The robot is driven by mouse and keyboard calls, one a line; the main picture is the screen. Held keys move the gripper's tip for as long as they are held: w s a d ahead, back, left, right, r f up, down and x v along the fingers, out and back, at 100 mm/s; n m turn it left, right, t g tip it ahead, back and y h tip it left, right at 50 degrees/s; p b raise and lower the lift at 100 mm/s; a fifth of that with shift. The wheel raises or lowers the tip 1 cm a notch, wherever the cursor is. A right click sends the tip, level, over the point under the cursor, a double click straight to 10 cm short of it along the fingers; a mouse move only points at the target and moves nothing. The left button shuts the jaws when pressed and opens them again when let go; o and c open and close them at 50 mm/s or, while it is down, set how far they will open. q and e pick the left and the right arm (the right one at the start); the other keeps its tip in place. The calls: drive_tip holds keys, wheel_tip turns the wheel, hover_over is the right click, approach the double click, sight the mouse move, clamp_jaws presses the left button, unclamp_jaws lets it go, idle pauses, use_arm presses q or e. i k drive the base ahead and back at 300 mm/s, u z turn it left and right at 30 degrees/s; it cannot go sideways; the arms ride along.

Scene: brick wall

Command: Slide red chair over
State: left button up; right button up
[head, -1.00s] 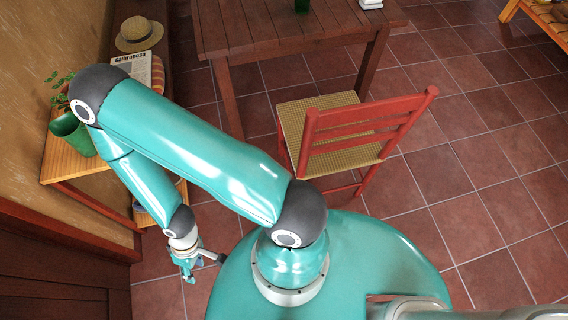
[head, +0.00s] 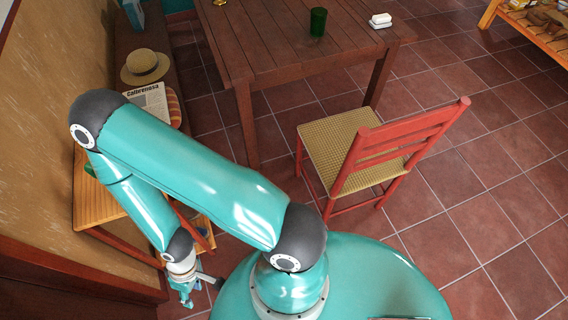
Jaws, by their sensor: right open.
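The red chair (head: 387,147) has a woven yellow seat (head: 328,146) and stands upright on the tiles beside the wooden table. Its slatted back leans toward the right of the picture and its front legs show below the seat. My right gripper (head: 188,297) hangs low at the left, pointing down. It is open, empty and well apart from the chair. My teal arm crosses the picture from the middle to the left. My left gripper is out of view.
A dark wooden table (head: 290,50) bears a green cup (head: 318,21) and a white item (head: 381,20). A bench with a straw hat (head: 144,66) and a magazine (head: 148,102) lines the left wall. A slatted shelf (head: 496,14) stands at top right. Tiled floor at right is clear.

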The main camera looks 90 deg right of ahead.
sight(350, 151)
drive_tip(key=u, duration=0.25)
drive_tip(key=i, duration=0.2)
drive_tip(key=z, duration=3.15)
drive_tip(key=k, duration=0.55)
drive_tip(key=z, duration=0.15)
drive_tip(key=i, duration=0.55)
drive_tip(key=u, duration=0.25)
drive_tip(key=k, duration=0.5)
drive_tip(key=z, duration=0.2)
drive_tip(key=i, duration=0.25)
